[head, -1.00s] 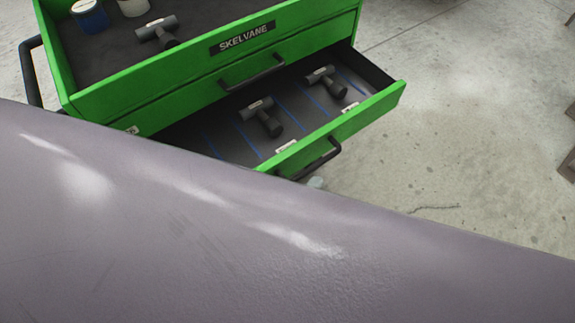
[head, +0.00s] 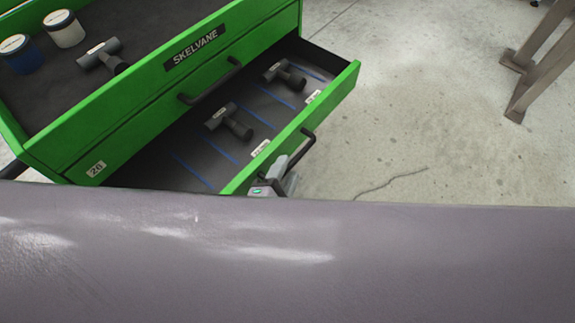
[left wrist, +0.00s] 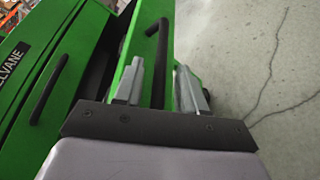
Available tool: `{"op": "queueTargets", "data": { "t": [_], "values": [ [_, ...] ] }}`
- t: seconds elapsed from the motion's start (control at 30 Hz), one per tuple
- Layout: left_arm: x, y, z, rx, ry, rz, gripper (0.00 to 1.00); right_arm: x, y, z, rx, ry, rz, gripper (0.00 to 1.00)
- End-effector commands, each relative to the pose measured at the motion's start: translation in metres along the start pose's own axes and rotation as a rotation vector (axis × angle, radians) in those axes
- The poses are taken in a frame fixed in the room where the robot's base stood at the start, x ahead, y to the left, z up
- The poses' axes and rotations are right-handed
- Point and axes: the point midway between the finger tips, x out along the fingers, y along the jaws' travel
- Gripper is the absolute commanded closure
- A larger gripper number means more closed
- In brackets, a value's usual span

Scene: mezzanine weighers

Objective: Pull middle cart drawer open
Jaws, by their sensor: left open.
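The green cart (head: 165,75) marked SKELVANE has a shut upper drawer with a black handle (head: 210,82). The drawer below it (head: 335,98) stands well open, with a black bar handle (head: 303,147) on its front. My left gripper (head: 276,184) is at the near end of that handle, mostly hidden behind my arm. In the left wrist view, its open fingers (left wrist: 161,90) stand on either side of the handle bar (left wrist: 158,60). I cannot tell whether they touch it. The lower cart is hidden by my arm. My right gripper is not in view.
Brown legs (head: 540,60) stand at right. Concrete floor (head: 430,120) beside the drawer is clear.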

Motion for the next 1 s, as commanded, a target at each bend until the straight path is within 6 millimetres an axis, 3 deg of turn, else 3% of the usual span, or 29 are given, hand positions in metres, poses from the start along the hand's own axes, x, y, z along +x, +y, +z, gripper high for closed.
{"op": "queueTargets", "data": {
  "t": [0.2,0.47,0.53,0.6,0.83,1.0],
  "values": [
    [0.019,0.0,0.0,0.0,0.0,0.001,0.6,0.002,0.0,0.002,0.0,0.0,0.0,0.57],
    [0.021,0.0,0.0,0.0,0.0,0.0,0.6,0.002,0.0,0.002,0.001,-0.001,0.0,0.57],
    [0.021,0.0,0.0,0.0,0.0,0.0,0.76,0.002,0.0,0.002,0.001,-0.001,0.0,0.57],
    [0.02,0.0,0.0,0.0,0.0,0.0,0.99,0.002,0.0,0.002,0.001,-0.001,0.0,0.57],
    [0.019,-0.002,0.003,0.0,0.0,-0.001,1.0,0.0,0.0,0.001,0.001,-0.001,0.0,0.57],
    [0.009,-0.017,0.027,-0.004,0.0,-0.006,1.0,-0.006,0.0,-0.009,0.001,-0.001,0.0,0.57]
  ]
}}
